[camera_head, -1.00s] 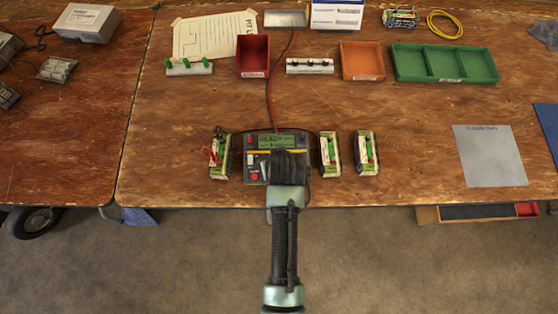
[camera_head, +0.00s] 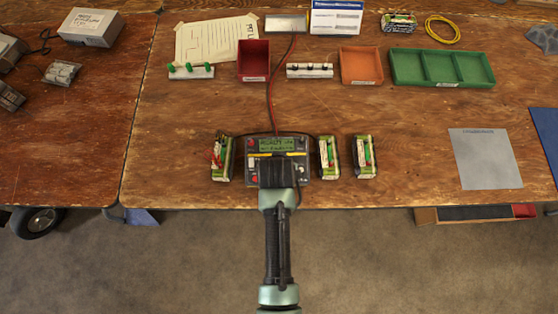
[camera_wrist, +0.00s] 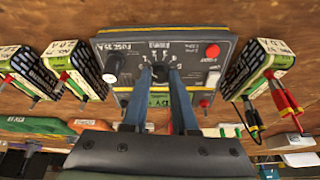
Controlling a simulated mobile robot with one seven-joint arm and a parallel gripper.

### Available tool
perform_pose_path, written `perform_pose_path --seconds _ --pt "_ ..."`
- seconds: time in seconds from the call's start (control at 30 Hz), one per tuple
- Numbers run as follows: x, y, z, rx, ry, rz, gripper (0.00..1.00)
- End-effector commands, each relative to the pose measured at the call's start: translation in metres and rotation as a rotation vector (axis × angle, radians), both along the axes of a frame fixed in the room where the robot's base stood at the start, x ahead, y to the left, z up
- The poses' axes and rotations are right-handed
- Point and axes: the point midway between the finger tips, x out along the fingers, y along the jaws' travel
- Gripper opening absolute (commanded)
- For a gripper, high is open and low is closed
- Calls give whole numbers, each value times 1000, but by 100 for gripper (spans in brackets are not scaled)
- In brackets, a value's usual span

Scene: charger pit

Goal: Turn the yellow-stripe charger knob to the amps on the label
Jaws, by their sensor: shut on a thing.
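The charger (camera_head: 296,173) is a dark box with a green display (camera_head: 278,145) and a yellow stripe (camera_head: 262,154), near the table's front edge. In the wrist view, the charger (camera_wrist: 225,30) shows its panel, with a dial scale around a black knob (camera_wrist: 160,70). My gripper (camera_wrist: 161,73) is shut on this knob, one finger on each side; the fingers hide part of it and the pointer's setting is unclear. In the head view, my gripper (camera_head: 278,172) covers the charger's lower middle. The display text is too small to read surely.
A battery (camera_head: 221,160) with red leads stands left of the charger. Two batteries (camera_head: 328,158) (camera_head: 364,157) stand to its right. A red bin (camera_head: 253,60), an orange tray (camera_head: 361,65) and a green tray (camera_head: 441,68) lie behind. Table front right has a grey mat (camera_head: 485,160).

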Motion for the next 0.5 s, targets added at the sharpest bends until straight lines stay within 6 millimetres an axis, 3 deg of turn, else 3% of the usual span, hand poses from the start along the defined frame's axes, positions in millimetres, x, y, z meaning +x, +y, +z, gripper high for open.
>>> perform_pose_path --seconds 0.5 --pt "1 1 1 39 -1 -206 0"
